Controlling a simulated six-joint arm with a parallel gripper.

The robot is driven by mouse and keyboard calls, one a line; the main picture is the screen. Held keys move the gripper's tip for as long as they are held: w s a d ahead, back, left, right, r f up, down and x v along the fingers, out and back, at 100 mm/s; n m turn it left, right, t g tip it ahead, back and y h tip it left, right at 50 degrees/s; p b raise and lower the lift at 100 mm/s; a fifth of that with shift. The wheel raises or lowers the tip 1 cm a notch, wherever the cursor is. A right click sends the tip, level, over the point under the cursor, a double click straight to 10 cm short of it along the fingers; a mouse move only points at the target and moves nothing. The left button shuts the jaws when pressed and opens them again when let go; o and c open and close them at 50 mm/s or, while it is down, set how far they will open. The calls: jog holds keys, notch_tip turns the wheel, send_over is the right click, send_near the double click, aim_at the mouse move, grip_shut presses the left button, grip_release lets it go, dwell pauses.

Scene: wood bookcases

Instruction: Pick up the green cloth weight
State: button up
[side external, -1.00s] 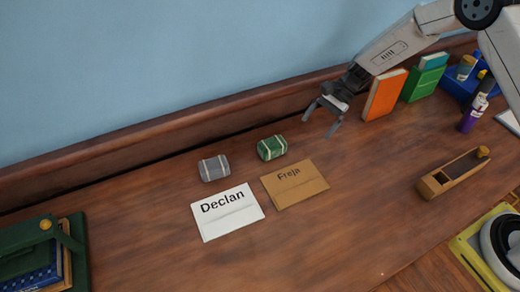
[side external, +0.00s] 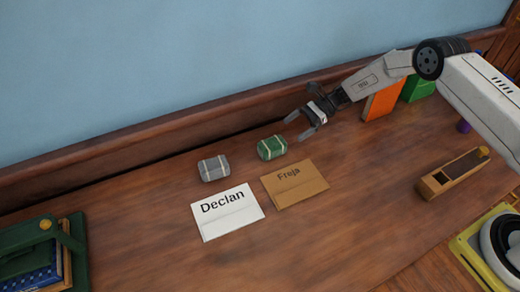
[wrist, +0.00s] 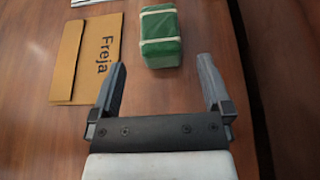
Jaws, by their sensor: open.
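The green cloth weight (side external: 272,147) is a small block with pale bands, lying on the wooden desk above the brown "Freja" envelope. It also shows in the wrist view (wrist: 160,38), ahead of the fingers and roughly between their lines. My gripper (side external: 295,128) is open and empty, just right of the green weight and apart from it. In the wrist view both fingers of my gripper (wrist: 163,75) are spread, with bare desk between them.
A similar grey weight (side external: 214,168) lies left of the green one. The white "Declan" envelope (side external: 227,212) and brown "Freja" envelope (side external: 295,184) lie in front. A raised wooden ledge (side external: 180,133) runs behind. A wooden plane-like tool (side external: 452,174) and orange book (side external: 383,102) are to the right.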

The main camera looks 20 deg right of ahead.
aim_at(276, 141)
jog(key=shift+x, duration=3.55)
grip_shut()
